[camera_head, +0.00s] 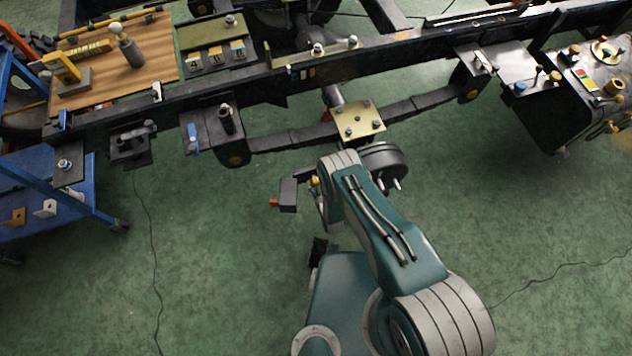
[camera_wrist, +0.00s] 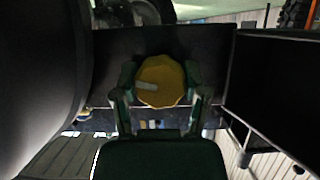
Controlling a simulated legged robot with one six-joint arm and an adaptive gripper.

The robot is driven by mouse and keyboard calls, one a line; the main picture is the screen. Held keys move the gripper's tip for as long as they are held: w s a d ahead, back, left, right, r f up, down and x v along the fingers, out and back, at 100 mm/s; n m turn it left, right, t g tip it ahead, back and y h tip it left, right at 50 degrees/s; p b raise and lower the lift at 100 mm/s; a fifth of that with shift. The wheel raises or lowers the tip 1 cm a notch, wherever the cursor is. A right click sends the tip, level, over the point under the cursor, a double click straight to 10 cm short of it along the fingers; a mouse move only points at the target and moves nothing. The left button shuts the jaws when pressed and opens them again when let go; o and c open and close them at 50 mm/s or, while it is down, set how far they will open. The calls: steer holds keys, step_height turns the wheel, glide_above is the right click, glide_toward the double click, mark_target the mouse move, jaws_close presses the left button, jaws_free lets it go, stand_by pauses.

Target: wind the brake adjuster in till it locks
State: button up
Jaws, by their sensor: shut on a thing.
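The brake adjuster appears as a yellow faceted knob (camera_wrist: 161,82) with a pale pointer mark, in the middle of the wrist view. The mark points to the left. My gripper (camera_wrist: 160,92) is shut on the knob, with one dark green finger on each side of it. In the head view a small piece of yellow (camera_head: 315,181) shows beside the end of my arm. There my fingers are mostly hidden by the arm. A dark plate lies behind the knob in the wrist view.
A round black drum (camera_head: 382,160) is just right of my wrist. A dark box (camera_head: 288,194) with an orange tip is to the left. The chassis rail (camera_head: 362,67) and leaf spring (camera_head: 290,138) cross behind. A blue cart (camera_head: 75,208) stands at left. Green floor around is mostly clear.

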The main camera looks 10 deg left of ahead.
steer(key=shift+w+m, duration=0.1)
steer(key=shift+m, duration=0.2)
steer(key=m+g+y, duration=0.1)
steer(key=m+y, duration=0.1)
steer(key=m, duration=0.1)
steer(key=shift+m+y, duration=0.3)
steer(key=shift+m, duration=0.1)
steer(key=m+y, duration=0.2)
steer(key=m, duration=0.2)
steer(key=shift+w, duration=0.1)
steer(key=shift+r, duration=0.1)
stand_by(0.4)
steer(key=o, duration=1.1)
steer(key=shift+o, duration=0.2)
steer(key=shift+d, duration=0.1)
steer(key=v, duration=1.2)
